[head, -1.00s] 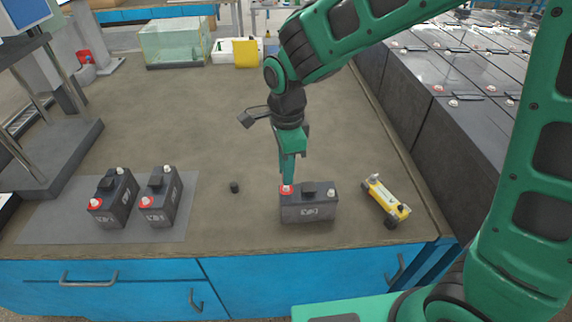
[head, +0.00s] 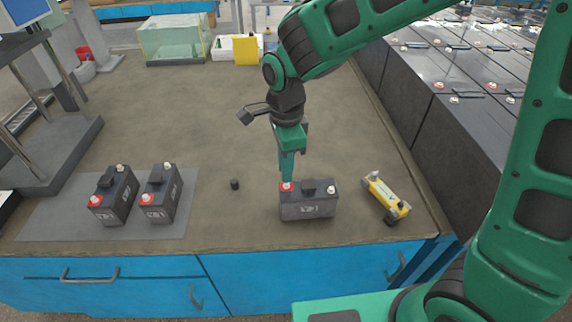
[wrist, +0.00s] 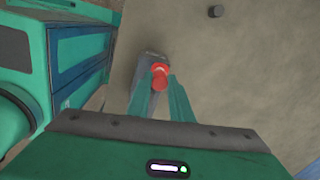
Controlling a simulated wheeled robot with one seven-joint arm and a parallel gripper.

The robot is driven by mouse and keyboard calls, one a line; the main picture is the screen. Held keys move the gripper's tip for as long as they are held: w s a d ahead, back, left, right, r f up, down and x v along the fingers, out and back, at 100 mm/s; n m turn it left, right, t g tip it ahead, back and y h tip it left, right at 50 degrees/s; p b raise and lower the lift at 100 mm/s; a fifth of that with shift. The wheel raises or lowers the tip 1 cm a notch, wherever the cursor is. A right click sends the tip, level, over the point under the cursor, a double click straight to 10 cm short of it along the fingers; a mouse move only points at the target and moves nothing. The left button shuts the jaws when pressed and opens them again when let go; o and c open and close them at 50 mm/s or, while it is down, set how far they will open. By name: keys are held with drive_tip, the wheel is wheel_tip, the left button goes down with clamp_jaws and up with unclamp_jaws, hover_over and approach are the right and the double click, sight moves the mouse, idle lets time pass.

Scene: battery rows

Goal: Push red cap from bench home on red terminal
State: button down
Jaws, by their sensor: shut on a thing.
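A dark battery (head: 309,206) stands upright on the bench near its front edge. My gripper (head: 287,182) points down over the battery's left end, at the red terminal. In the wrist view my gripper (wrist: 160,92) is shut on the red cap (wrist: 160,72), which sits between the fingertips over the end of the battery (wrist: 148,62). In the head view the red cap (head: 286,187) shows at the battery's top left corner, right under the fingertips. I cannot tell how far down on the terminal it sits. The terminal itself is hidden.
A small black cap (head: 235,184) lies on the bench left of the battery. Two more batteries (head: 113,196) (head: 160,194) stand on a grey mat (head: 45,222) at left. A yellow tool (head: 386,196) lies at right.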

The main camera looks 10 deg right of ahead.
drive_tip(key=shift+f, duration=1.45)
idle(2.2)
drive_tip(key=c, duration=1)
unclamp_jaws()
drive_tip(key=shift+r, duration=3.5)
